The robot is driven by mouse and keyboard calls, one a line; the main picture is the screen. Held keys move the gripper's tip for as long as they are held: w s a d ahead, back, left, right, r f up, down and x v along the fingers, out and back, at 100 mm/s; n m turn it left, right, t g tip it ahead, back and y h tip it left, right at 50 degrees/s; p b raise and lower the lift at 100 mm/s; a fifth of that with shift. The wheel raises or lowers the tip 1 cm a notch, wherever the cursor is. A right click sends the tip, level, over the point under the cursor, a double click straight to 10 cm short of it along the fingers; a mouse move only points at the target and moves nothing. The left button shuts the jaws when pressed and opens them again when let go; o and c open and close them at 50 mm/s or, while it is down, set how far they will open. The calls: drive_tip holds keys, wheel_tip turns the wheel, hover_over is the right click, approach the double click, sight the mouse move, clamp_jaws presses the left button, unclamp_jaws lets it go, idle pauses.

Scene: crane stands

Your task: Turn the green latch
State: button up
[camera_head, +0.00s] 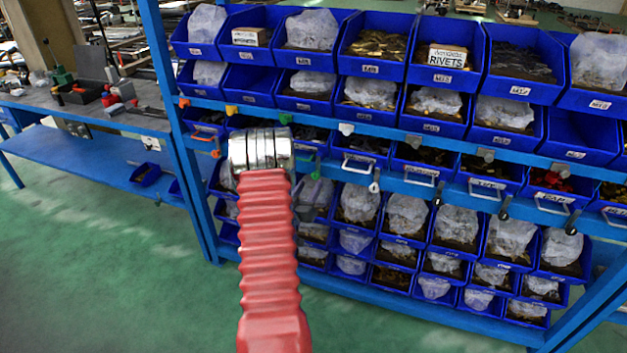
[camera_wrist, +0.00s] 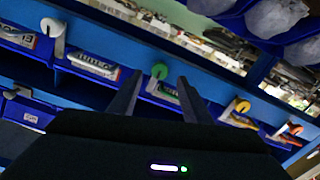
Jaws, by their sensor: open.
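The green latch (camera_wrist: 159,71) is a small round green knob on a blue rail in the wrist view. In the head view the green latch (camera_head: 285,118) sits on the shelf's rail, just above the end of my red arm. My gripper (camera_wrist: 159,78) shows two dark fingers, apart and empty. In the wrist view the green latch appears in the gap between the fingertips. I cannot tell how far beyond the tips it is, and no contact is visible. In the head view the fingers are hidden behind my arm.
A yellow latch (camera_wrist: 242,105) and an orange latch (camera_wrist: 295,129) are right of the green one in the wrist view; a white latch (camera_wrist: 58,28) is left. Blue bins (camera_head: 375,45) fill the rack above and below. Green floor (camera_head: 110,270) is open at left.

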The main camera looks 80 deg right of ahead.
sight(315, 177)
drive_tip(key=shift+s+d, duration=0.2)
drive_tip(key=shift+d, duration=2.35)
drive_tip(key=c, duration=1)
